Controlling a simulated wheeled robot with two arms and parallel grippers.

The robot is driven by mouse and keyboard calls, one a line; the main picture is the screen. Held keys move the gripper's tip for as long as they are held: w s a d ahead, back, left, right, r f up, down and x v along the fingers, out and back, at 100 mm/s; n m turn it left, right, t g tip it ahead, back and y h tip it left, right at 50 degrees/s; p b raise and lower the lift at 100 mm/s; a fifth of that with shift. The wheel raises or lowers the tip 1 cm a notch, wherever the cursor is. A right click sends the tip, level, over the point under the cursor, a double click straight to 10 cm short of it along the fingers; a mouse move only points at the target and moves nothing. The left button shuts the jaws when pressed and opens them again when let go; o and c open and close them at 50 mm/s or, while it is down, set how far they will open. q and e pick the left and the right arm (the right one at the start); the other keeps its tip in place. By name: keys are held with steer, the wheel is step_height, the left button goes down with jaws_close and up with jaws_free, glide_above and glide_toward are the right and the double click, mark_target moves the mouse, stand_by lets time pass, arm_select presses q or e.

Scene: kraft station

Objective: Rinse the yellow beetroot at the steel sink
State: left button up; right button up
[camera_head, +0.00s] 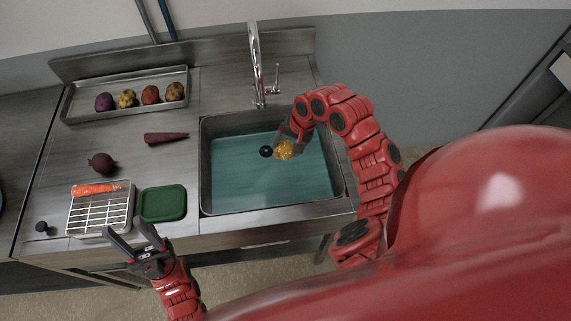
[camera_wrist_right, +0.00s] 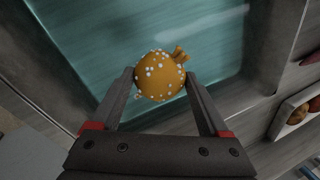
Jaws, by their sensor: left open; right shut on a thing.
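The yellow beetroot (camera_head: 284,150) is a round orange-yellow root with a short stem stub and white specks over its skin. My right gripper (camera_head: 288,143) is shut on it and holds it over the steel sink (camera_head: 203,170). In the right wrist view the beetroot (camera_wrist_right: 160,75) sits between the two fingertips of the right gripper (camera_wrist_right: 160,84). The sink holds teal water, and I cannot tell whether the beetroot touches it. The chrome faucet (camera_head: 257,65) stands behind the basin. My left gripper (camera_head: 134,238) is open and empty near the counter's front edge.
A metal tray (camera_head: 128,83) at the back left holds several vegetables. A purple carrot (camera_head: 166,138) and a dark red beetroot (camera_head: 102,163) lie on the counter. A wire rack (camera_head: 100,213) with an orange carrot (camera_head: 96,189) and a green board (camera_head: 163,203) are near the front.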

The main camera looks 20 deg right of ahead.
mark_target(281, 144)
steer(key=shift+r+p, duration=2.45)
steer(key=shift+r, duration=0.65)
step_height(281, 144, up, 4)
steer(key=p, duration=0.4)
